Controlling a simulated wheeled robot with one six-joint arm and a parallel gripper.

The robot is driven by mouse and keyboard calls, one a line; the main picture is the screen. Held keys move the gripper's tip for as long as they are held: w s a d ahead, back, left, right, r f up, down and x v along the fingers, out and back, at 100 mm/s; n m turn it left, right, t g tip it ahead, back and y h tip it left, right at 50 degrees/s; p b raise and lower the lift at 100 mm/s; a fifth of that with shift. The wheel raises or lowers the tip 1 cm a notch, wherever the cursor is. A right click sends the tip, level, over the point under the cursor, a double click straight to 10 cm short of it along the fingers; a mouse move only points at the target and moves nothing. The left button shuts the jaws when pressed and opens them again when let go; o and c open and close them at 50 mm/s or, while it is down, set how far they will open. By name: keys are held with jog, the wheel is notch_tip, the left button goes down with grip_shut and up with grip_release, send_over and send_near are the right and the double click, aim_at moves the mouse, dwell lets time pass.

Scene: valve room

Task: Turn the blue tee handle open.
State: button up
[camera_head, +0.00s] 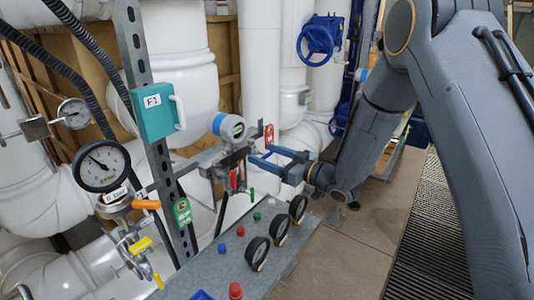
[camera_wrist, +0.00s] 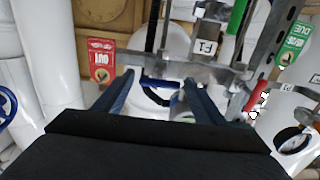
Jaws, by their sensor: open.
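The blue tee handle (camera_wrist: 160,83) shows in the wrist view as a short dark blue bar on the metal pipework, lying across the picture. My gripper (camera_wrist: 158,80) is open, with one finger at each end of the bar. I cannot tell whether the fingers touch it or how deep it sits between them. In the head view my gripper (camera_head: 259,153) points left at the valve pipework, its two blue-grey fingers apart. The tee handle is not clearly seen there, by the fingertips.
A red tag (camera_head: 269,134) hangs close behind my fingers; a red tag (camera_wrist: 101,60) also shows in the wrist view. A gauge head (camera_head: 229,127) is just left. A panel (camera_head: 228,255) with several knobs and dials lies below. A blue handwheel (camera_head: 318,38) is above.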

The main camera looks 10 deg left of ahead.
jog(key=shift+c, duration=0.4)
jog(key=c, duration=1)
jog(key=shift+b, duration=0.4)
jog(key=n+b, duration=0.4)
jog(key=shift+a+f, duration=0.1)
jog(key=shift+f, duration=0.1)
jog(key=n+b, duration=0.4)
jog(key=b, duration=0.1)
jog(key=shift+s+f+n, duration=0.1)
jog(key=shift+n, duration=0.2)
jog(key=n+b, duration=0.5)
jog(key=b, duration=0.2)
jog(key=shift+f, duration=0.1)
jog(key=n+b, duration=0.4)
jog(key=b, duration=0.1)
jog(key=shift+s+b, duration=0.15)
jog(key=shift+b, duration=0.2)
jog(key=shift+n, duration=0.3)
